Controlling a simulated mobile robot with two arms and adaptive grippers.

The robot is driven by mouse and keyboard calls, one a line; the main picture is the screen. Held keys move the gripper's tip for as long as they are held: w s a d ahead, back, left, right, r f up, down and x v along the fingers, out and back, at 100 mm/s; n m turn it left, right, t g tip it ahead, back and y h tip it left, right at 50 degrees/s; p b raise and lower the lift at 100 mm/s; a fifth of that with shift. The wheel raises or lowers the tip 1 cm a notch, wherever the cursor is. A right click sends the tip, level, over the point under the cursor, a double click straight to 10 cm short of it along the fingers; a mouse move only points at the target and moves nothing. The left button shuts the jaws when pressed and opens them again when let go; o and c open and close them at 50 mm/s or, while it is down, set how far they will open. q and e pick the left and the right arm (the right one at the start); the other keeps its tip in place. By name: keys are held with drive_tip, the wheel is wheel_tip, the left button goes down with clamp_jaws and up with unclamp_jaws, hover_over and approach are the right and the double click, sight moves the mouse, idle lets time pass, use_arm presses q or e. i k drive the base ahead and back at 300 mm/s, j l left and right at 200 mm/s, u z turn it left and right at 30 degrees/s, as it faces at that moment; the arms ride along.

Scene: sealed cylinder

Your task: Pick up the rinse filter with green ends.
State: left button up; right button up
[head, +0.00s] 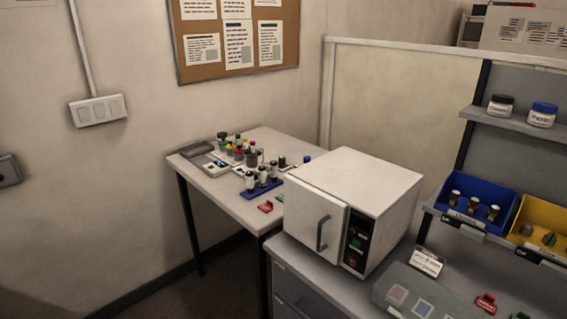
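I cannot make out for sure a rinse filter with green ends. Small dark cylinders with pale bands stand in a blue rack (262,189) on the far table (222,189). Behind them is a cluster of small items with coloured tops, some green, yellow and red (238,154); they are too small to tell apart. More small cylinders (473,206) lie in a blue bin (447,195) at the right; their end colours look dark or brownish. Neither of my grippers is in view.
A white oven-like box (362,190) with a handled door stands on the near counter (295,269). A yellow bin (556,215) sits beside the blue one. Two jars (542,115) stand on the shelf above. A clear-lidded tray (398,291) and a red clip (486,303) lie at lower right.

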sight(282, 158)
drive_tip(key=i+l, duration=0.1)
drive_tip(key=i, duration=0.35)
drive_tip(key=i+l, duration=0.1)
drive_tip(key=i, duration=0.35)
